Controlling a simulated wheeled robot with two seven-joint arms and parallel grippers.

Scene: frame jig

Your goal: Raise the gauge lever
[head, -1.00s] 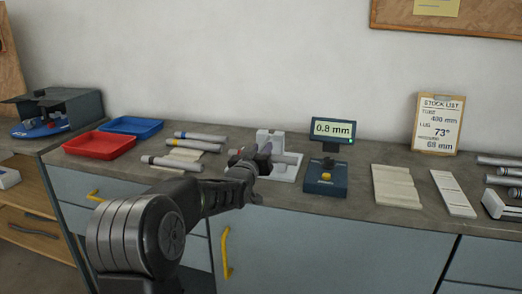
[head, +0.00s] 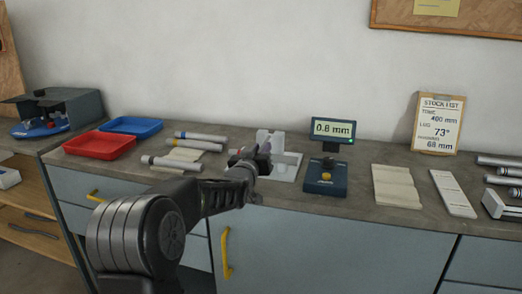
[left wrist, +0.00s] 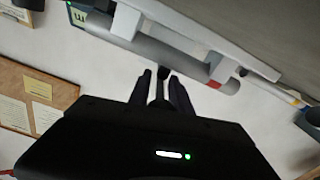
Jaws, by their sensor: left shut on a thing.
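The gauge is a white stand (head: 287,170) on the bench in the head view, with an upright white block at its back. My left gripper (head: 262,163) is in front of it and covers part of it. In the left wrist view my left gripper (left wrist: 160,84) is shut on a thin dark bar, which looks like the gauge lever (left wrist: 158,92). A grey tube with a red band (left wrist: 185,57) lies across the white stand beyond the fingers. My right gripper does not show.
Banded tubes (head: 172,163) lie to the left, near red (head: 99,146) and blue (head: 131,126) trays.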

